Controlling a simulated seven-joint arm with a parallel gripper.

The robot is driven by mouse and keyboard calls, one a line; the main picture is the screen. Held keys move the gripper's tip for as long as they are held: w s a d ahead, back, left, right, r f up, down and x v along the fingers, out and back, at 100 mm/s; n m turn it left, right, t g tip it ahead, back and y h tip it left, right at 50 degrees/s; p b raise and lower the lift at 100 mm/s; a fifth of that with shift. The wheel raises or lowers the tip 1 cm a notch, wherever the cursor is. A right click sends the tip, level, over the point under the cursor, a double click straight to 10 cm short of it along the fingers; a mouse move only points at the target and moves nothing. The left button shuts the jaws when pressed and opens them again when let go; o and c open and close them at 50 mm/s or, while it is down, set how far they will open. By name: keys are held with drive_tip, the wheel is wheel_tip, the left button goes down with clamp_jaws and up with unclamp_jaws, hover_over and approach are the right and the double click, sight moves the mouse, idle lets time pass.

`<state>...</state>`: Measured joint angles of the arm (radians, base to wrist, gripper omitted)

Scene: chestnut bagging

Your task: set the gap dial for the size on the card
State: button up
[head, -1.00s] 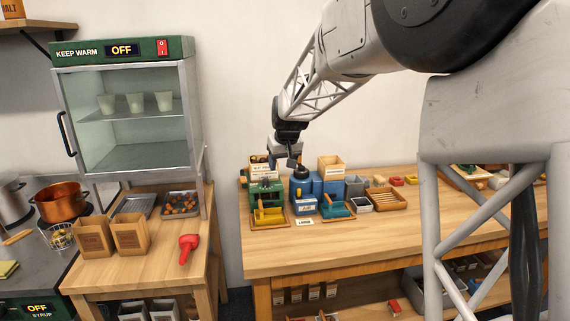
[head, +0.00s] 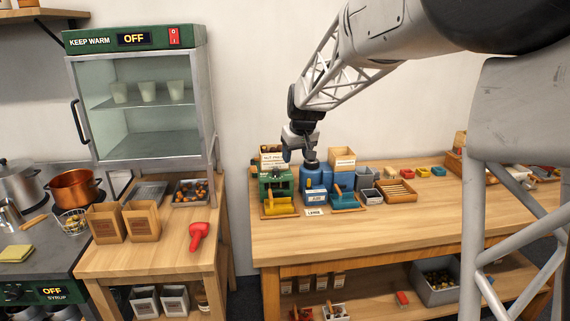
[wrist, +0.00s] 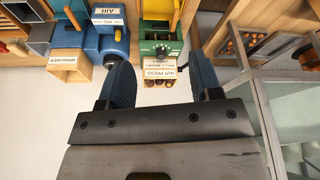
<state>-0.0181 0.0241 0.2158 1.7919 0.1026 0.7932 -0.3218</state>
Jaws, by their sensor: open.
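The green nut press (head: 277,184) stands at the left end of the long bench, with a yellow part in front. In the wrist view the press (wrist: 148,47) appears beyond my fingers, with a small dark knob (wrist: 161,50) on its green face; its setting is too small to read. A white card (head: 314,212) reading LARGE lies on the bench front. My gripper (head: 299,152) is above and behind the press and the blue machine. In the wrist view my gripper (wrist: 163,80) is open and empty, its two blue fingers apart, with the NUT PRESS label between them.
The blue AIR machine (head: 315,186) stands close right of the press. A wooden box (head: 342,159) is behind it, and grey bins and a slatted tray (head: 396,191) lie farther right. The glass warming cabinet (head: 140,110) stands left.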

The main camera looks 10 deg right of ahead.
drive_tip(key=w+d+f+n+t+h, duration=0.1)
drive_tip(key=w+d+f+n+h, duration=0.4)
drive_tip(key=d+n+h, duration=0.1)
drive_tip(key=n+t+y, duration=0.3)
drive_tip(key=n+t, duration=1)
drive_tip(key=n, duration=1.2)
approach(276, 171)
drive_tip(key=shift+w+f, duration=0.15)
drive_tip(key=shift+w, duration=0.8)
drive_tip(key=shift+w+h, duration=0.15)
drive_tip(key=shift+h, duration=0.15)
drive_tip(key=shift+w+d, duration=0.25)
drive_tip(key=shift+w, duration=1.6)
drive_tip(key=shift+w+d, duration=0.2)
drive_tip(key=shift+w, duration=1.65)
